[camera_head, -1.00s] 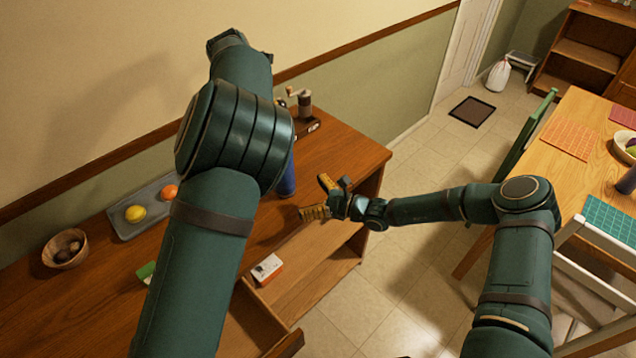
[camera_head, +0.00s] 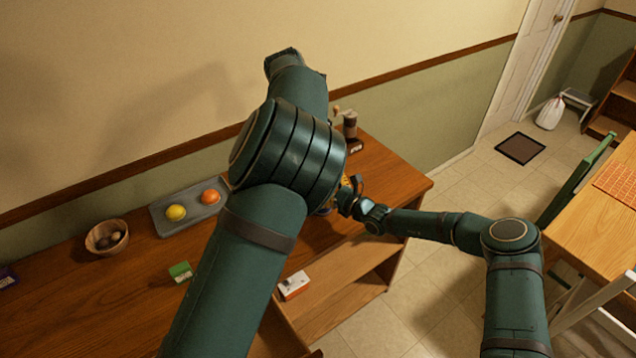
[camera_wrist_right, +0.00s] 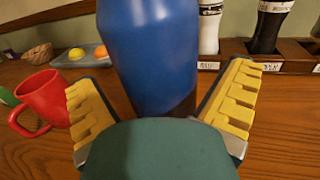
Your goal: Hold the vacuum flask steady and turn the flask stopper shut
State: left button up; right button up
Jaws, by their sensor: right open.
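The blue vacuum flask (camera_wrist_right: 155,60) stands upright on the wooden counter in the right wrist view. Its top is cut off there, so the stopper is not seen. In the head view my left arm hides the flask. My right gripper (camera_head: 338,195) is low over the counter, partly behind the left arm. In the right wrist view its yellow-padded fingers (camera_wrist_right: 163,80) are open, one on each side of the flask, with gaps showing. My left arm rises across the middle of the head view, and its gripper cannot be seen.
A red mug (camera_wrist_right: 45,100) stands left of the flask. A grey tray (camera_head: 160,222) holds a lemon and an orange, with a wooden bowl (camera_head: 107,238) beside it. A green box (camera_head: 180,271) and a white-orange box (camera_head: 293,286) lie nearer. A rack (camera_wrist_right: 290,60) holds bottles behind.

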jog(key=shift+x, duration=1.15)
jog(key=c, duration=1.3)
